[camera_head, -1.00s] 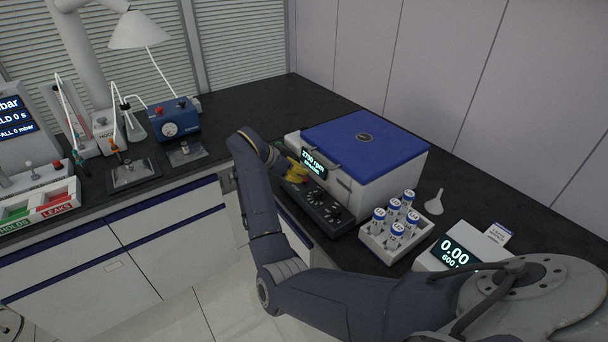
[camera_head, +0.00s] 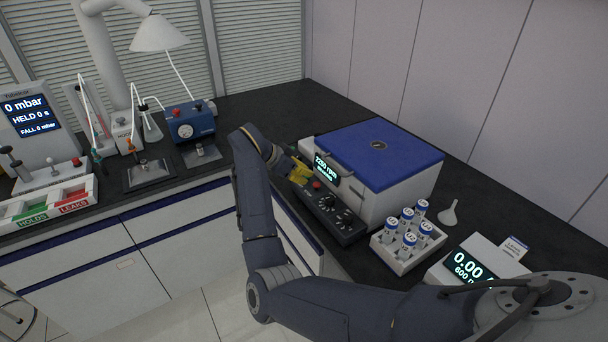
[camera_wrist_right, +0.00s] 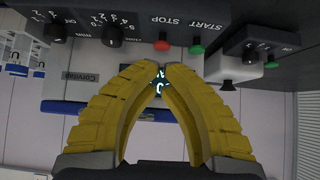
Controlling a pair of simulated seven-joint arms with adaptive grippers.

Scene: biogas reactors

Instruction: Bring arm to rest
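My right arm comes in from the lower right in the head view. Its yellow-fingered right gripper (camera_head: 300,173) is beside the front of the blue-lidded centrifuge (camera_head: 378,150), near the red button (camera_head: 317,185) on its control panel. In the right wrist view the two yellow fingers (camera_wrist_right: 164,68) bow together and meet at the tips with nothing visible between them. Beyond the tips are the panel's STOP and START buttons and the lit display. The centrifuge display (camera_head: 326,168) reads about 2250 rpm. My left gripper is in neither view.
A rack of capped vials (camera_head: 405,245) stands right of the centrifuge, with a funnel (camera_head: 450,213) and a scale (camera_head: 475,262) nearby. A blue gauge box (camera_head: 190,130), stands, and a marked tray (camera_head: 50,205) are on the left bench. The bench behind the centrifuge is clear.

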